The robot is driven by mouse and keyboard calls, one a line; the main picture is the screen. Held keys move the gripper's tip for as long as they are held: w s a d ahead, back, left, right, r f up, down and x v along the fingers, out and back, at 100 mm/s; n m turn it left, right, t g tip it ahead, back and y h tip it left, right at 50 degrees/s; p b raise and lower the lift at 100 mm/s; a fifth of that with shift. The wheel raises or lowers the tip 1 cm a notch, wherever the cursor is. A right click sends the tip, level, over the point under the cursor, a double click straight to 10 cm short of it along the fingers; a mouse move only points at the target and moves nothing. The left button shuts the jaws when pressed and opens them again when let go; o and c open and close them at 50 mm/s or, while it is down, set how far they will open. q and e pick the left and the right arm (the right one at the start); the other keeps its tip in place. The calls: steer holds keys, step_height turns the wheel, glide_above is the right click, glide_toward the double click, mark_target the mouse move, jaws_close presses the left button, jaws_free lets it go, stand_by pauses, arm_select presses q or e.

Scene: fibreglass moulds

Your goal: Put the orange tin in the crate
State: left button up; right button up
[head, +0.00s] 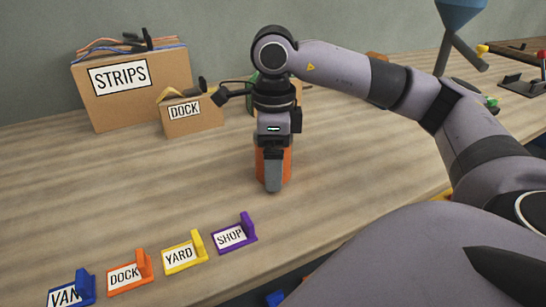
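The orange tin (287,165) stands upright on the wooden table, near the middle of the view. My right gripper (272,180) points straight down over it from above. One grey finger lies in front of the tin, and orange shows on both sides of it. The other finger is hidden, so I cannot tell whether the gripper is closed on the tin. My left gripper is not in view. I cannot make out a crate for certain; my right arm covers much of the lower right.
Cardboard boxes labelled STRIPS (140,103) and DOCK (197,124) stand at the back left. VAN (84,283), DOCK (144,265), YARD (197,243) and SHOP (248,226) signs line the front edge. A blue funnel (460,14) is at back right. Table left of the tin is clear.

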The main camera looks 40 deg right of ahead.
steer(key=c, duration=1.2)
steer(key=shift+r, duration=0.1)
steer(key=shift+c, duration=0.2)
